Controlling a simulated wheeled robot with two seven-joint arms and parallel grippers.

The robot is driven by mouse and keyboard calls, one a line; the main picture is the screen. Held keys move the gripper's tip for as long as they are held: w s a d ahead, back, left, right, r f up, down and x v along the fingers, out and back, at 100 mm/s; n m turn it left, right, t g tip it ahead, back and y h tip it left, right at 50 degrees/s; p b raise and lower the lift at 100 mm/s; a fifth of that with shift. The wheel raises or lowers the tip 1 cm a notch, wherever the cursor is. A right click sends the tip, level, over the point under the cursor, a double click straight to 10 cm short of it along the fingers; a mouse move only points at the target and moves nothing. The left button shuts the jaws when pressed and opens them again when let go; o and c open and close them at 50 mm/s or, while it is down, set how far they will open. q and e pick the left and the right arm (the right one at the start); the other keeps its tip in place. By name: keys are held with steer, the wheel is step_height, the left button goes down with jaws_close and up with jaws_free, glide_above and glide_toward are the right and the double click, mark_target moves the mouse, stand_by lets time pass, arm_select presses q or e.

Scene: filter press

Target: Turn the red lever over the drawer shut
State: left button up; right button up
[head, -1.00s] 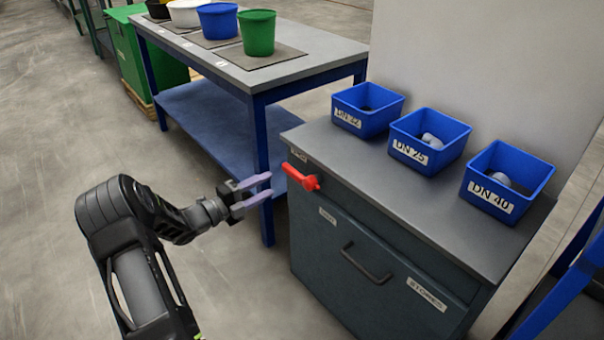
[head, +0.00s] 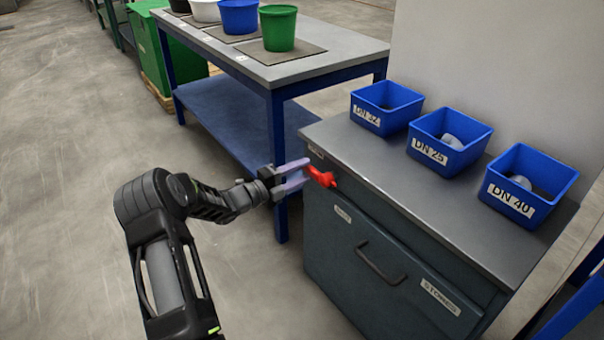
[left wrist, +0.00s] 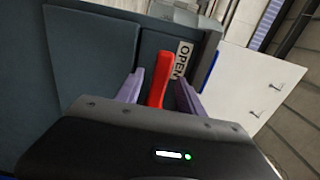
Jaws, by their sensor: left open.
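The red lever (head: 321,177) is on the upper left of the grey cabinet's front, above the drawer (head: 385,255) with its dark handle. My left gripper (head: 300,175) is open, with its purple fingertips close to the lever's free end. In the left wrist view the lever (left wrist: 160,78) stands between the two open fingers (left wrist: 158,90), with a gap at least on the right side. An OPEN label (left wrist: 182,60) shows beside the lever. Whether a finger touches the lever is hard to tell. My right gripper is not seen.
Three blue bins (head: 448,141) marked DN 32, DN 25 and DN 40 stand on the cabinet top (head: 400,185). A blue-framed table (head: 290,66) with buckets stands behind my left gripper. The floor (head: 70,200) at the left is clear.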

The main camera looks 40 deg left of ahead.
arm_select(q)
steer(key=shift+w+d, duration=0.1)
steer(key=shift+w, duration=0.15)
jaws_close()
stand_by(0.3)
stand_by(0.9)
